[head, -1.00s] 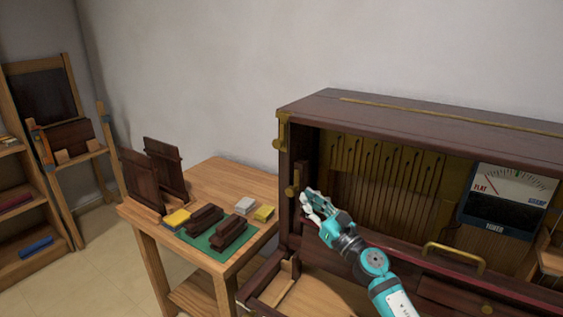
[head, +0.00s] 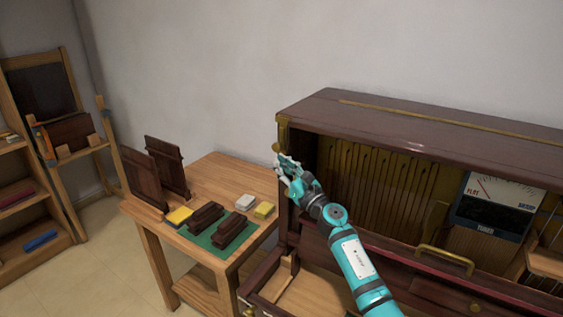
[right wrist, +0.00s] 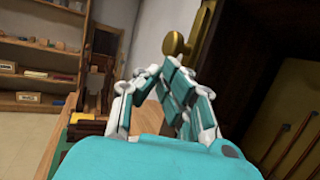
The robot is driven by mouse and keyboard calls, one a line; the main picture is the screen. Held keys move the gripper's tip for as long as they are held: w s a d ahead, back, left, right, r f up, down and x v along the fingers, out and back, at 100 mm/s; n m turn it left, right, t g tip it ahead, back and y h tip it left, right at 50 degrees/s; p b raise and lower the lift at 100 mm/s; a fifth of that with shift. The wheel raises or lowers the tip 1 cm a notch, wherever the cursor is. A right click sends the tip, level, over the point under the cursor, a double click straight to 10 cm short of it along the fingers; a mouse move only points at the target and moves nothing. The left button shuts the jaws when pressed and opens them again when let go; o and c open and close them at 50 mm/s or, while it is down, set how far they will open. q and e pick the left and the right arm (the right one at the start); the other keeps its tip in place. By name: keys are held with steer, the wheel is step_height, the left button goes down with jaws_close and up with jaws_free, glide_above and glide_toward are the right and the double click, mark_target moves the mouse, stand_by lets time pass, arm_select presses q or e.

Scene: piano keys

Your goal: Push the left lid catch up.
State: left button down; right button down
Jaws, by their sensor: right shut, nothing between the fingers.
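The left lid catch (head: 281,136) is a brass piece on the upper left front edge of the dark wooden piano case (head: 400,121). Its round knob sticks out at the lower end. In the right wrist view, the brass catch (right wrist: 176,44) shows just beyond the fingertips. My right gripper (head: 283,163) is shut and empty, just below the knob. I cannot tell whether they touch. The gripper (right wrist: 160,75) also shows from behind in the right wrist view. It hides part of the case's left post. My left gripper is not in view.
A wooden side table (head: 215,174) at the left holds a green mat (head: 202,238), dark blocks and small yellow and white pieces. The open case shows brass slats (head: 365,180), a tuner meter (head: 497,192) and a brass handle (head: 445,257). A shelf (head: 30,255) stands far left.

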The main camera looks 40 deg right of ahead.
mark_target(276, 149)
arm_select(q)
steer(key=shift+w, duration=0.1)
